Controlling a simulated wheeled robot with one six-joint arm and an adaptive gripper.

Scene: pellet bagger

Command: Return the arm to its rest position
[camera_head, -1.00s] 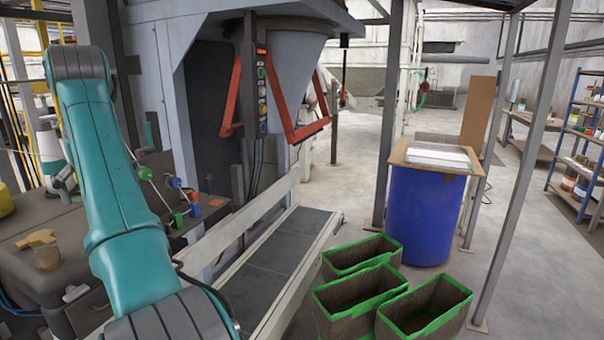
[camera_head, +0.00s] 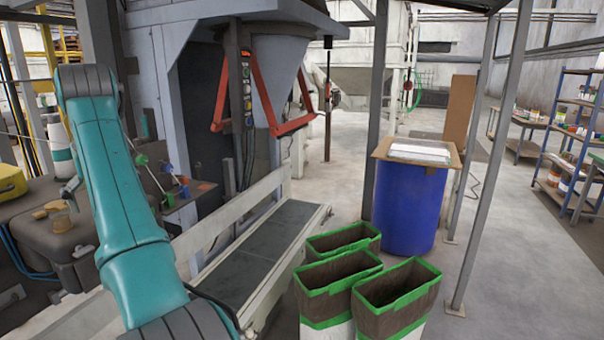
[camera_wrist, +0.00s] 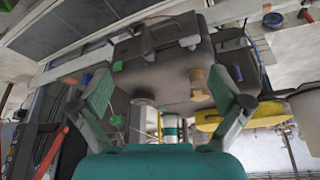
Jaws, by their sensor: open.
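My gripper (camera_wrist: 160,78) is open and empty in the wrist view, with its two fingers spread wide apart. Between and beyond the fingers is a dark machine top with a tan piece (camera_wrist: 200,82) and a round dark knob or disc on it. In the head view my teal arm is bent, with its elbow high at the left. A small white and teal part shows behind it at the left edge; the fingers cannot be made out clearly there.
Several green-rimmed bags (camera_head: 398,285) and a blue barrel (camera_head: 408,208) stand right. Open floor lies behind the barrel.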

